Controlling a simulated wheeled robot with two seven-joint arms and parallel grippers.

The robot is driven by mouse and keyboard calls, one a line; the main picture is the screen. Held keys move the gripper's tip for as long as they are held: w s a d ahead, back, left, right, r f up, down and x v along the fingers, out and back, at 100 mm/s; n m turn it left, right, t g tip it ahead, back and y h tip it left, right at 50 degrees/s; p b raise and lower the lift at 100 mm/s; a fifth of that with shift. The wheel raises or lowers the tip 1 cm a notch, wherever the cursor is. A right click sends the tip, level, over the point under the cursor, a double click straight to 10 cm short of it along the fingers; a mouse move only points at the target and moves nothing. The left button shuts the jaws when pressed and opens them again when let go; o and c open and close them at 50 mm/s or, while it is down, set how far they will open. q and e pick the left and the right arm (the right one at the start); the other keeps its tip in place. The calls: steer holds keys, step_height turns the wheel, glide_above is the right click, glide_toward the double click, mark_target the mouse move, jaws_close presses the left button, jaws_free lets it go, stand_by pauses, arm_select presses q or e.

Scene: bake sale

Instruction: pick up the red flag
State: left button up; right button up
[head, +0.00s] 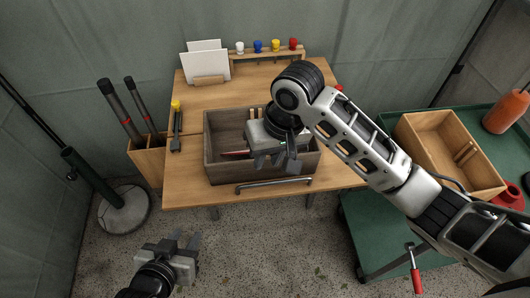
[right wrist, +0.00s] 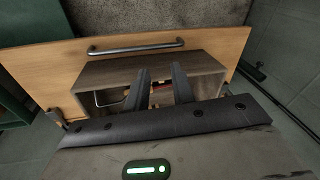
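A wooden crate (head: 214,130) stands on the table. A thin red piece (head: 235,153), perhaps the red flag, lies inside near its left end, partly hidden by my right gripper. In the right wrist view a small red bit (right wrist: 127,91) shows beside the left finger, inside the crate (right wrist: 95,75). My right gripper (head: 275,161) points down over the crate; its fingers (right wrist: 161,88) are apart with nothing clearly between them. My left gripper (head: 184,240) is low in front of the table at left, fingers apart and empty.
Behind the crate are white cards (head: 204,66) and a rack with coloured knobs (head: 267,52). A metal handle (head: 274,183) runs along the table front. A green cart (head: 368,225) at right bears a wooden tray (head: 425,145) and an orange bottle (head: 506,109). A pole stand (head: 124,210) is at left.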

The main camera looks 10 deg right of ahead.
steer(key=w+d+r+m+g+h, duration=0.1)
steer(key=w+d+r+m+h, duration=0.4)
steer(key=w+r, duration=0.4)
steer(key=shift+n+y, duration=0.5)
steer(key=shift+n, duration=0.2)
steer(key=d+f, duration=0.1)
steer(key=f, duration=0.4)
steer(key=s+d+f, duration=0.1)
steer(key=f, duration=0.3)
steer(key=d+f, duration=0.2)
steer(key=f, duration=0.3)
steer(key=shift+s+f+p, duration=0.35)
steer(key=shift+p, duration=0.05)
jaws_close()
